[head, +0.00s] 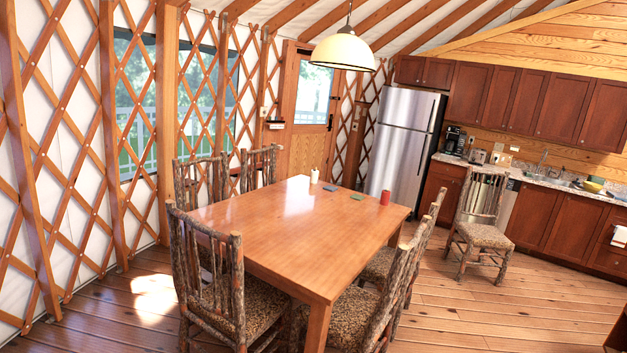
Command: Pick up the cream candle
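A small, pale upright object (314,176), which looks like the cream candle, stands on the wooden dining table (270,224) near its far edge. It is too small in the picture to make out in detail. Nothing stands in front of it. My gripper is not in view.
A red cylinder (385,198), a blue flat piece (331,188) and a green flat piece (357,197) are also on the table. Log chairs (236,280) surround the table, and one chair (480,222) stands near the counter. A lamp (343,52) hangs above. Floor (480,310) is open at right.

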